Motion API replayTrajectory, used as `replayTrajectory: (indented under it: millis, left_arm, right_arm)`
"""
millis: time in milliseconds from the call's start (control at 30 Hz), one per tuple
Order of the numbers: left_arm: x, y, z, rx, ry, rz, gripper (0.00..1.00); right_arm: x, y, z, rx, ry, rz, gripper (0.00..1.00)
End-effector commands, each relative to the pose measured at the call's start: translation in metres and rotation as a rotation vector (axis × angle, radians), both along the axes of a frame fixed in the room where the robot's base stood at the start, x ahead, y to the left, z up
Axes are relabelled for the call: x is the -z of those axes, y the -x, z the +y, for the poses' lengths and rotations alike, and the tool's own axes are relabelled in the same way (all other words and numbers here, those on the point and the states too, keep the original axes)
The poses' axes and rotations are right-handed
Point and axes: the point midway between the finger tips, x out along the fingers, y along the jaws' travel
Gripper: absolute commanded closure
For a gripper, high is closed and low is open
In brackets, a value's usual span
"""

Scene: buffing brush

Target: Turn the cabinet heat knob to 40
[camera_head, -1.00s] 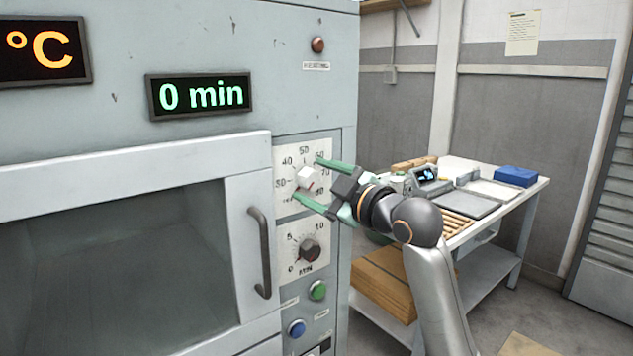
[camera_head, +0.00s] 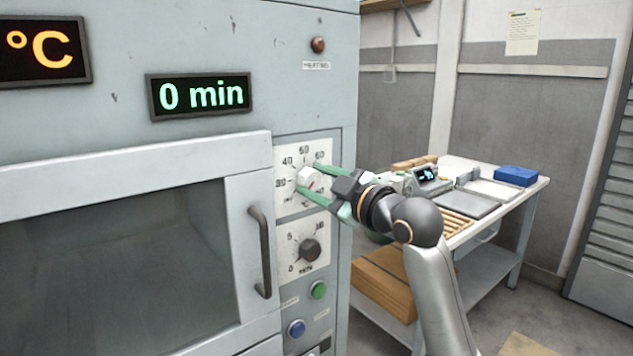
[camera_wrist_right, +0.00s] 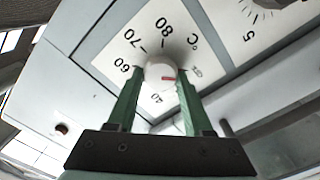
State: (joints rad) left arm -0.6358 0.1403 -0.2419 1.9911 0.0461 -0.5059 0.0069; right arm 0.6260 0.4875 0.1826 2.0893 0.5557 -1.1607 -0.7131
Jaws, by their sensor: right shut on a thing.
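The heat knob (camera_head: 308,182) is a pale round knob with a red mark, on a white dial plate (camera_head: 287,205) of the cabinet (camera_head: 245,120). The plate's numbers run from about 30 to 80. My right gripper (camera_head: 309,178) has its two green fingers closed on either side of the knob. The right wrist view shows the knob (camera_wrist_right: 158,70) between the fingertips, its red mark near the number 40 and towards the right side. I cannot tell exactly which number the mark points to. My left gripper is not in view.
Below is a dark minutes knob (camera_head: 309,250), with green (camera_head: 318,290) and blue (camera_head: 297,328) buttons. A door handle (camera_head: 260,252) stands out to the left. The timer display (camera_head: 199,96) reads 0 min. A cluttered workbench (camera_head: 545,183) stands behind my right arm.

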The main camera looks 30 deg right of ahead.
Motion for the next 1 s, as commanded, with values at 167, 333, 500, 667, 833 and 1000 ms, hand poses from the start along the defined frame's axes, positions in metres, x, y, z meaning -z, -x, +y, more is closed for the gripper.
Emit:
replayTrajectory:
  millis: [167,333,500,667,833,1000]
  left_arm:
    - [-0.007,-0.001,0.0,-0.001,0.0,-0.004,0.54]
    - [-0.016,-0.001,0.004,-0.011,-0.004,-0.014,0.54]
    - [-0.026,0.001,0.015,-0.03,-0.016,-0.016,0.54]
    - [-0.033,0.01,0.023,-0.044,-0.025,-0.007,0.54]
    - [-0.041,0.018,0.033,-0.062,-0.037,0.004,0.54]
    - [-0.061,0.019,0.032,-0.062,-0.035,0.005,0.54]
  right_arm:
    - [-0.001,0.0,0.0,0.0,-0.041,0.005,1.0]
    - [-0.002,0.0,0.0,-0.001,-0.134,0.014,1.0]
    - [-0.004,0.0,0.0,-0.001,-0.275,0.027,1.0]
    - [-0.004,0.0,-0.001,0.001,-0.428,0.04,1.0]
    - [-0.005,0.0,-0.001,0.0,-0.591,0.052,1.0]
    - [-0.005,0.0,-0.002,0.002,-0.752,0.065,1.0]
